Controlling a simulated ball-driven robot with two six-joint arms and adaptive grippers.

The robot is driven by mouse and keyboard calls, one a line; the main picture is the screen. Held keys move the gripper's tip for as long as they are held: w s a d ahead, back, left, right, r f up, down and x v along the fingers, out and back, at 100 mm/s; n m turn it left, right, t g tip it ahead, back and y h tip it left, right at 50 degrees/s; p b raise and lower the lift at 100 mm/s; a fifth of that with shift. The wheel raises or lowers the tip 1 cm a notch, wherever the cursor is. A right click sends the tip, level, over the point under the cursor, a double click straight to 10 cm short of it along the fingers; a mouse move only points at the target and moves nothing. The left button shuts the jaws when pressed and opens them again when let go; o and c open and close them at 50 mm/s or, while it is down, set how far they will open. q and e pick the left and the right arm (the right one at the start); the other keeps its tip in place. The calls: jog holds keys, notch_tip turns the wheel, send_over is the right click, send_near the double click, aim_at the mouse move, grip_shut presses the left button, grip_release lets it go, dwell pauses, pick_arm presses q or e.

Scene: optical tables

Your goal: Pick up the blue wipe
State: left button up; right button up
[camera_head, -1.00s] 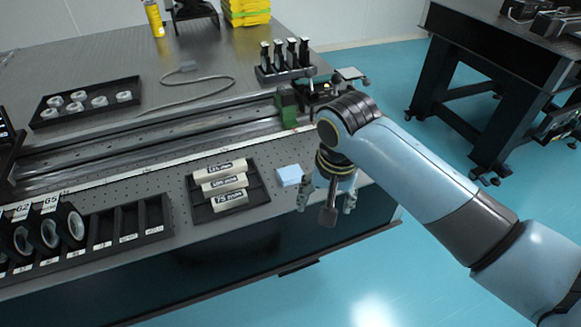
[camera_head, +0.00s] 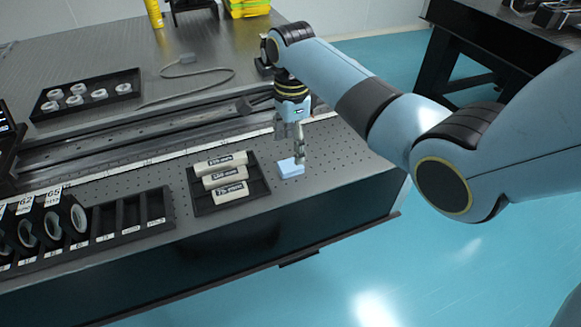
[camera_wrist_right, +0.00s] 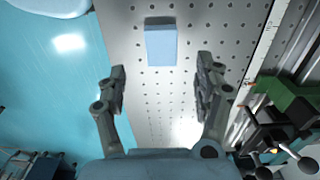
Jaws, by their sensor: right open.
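The blue wipe (camera_head: 290,168) is a small pale blue block lying on the perforated table top, just right of the black tray of labelled rolls. It also shows in the right wrist view (camera_wrist_right: 161,45), near the top middle. My right gripper (camera_head: 299,160) points down right at the wipe in the head view. In the wrist view my right gripper (camera_wrist_right: 160,75) has its two fingers apart, with the wipe lying beyond the fingertips and between their lines. Nothing is held. My left gripper is not in view.
The black tray (camera_head: 262,187) with labelled rolls stands left of the wipe. A rack of black rings (camera_head: 108,240) is at the front left. A long rail (camera_head: 130,146) runs behind. In the wrist view a green part (camera_wrist_right: 285,100) stands at the right. The table's front edge is close to the wipe.

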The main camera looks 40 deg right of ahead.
aim_at(291, 165)
notch_tip(291, 165, down, 6)
jog(key=shift+w+f+b, duration=0.15)
jog(key=shift+b, duration=0.15)
jog(key=c, duration=0.9)
jog(key=shift+r, duration=0.45)
jog(key=r, duration=0.2)
jog(key=r+p, duration=0.1)
jog(key=shift+s+d+r, duration=0.2)
jog(key=shift+s+r, duration=0.2)
jog(key=s+d+r+p, duration=0.1)
jog(key=s+d+r, duration=0.4)
jog(key=s, duration=0.4)
jog(key=shift+s+r, duration=0.3)
jog(key=shift+r, duration=0.4)
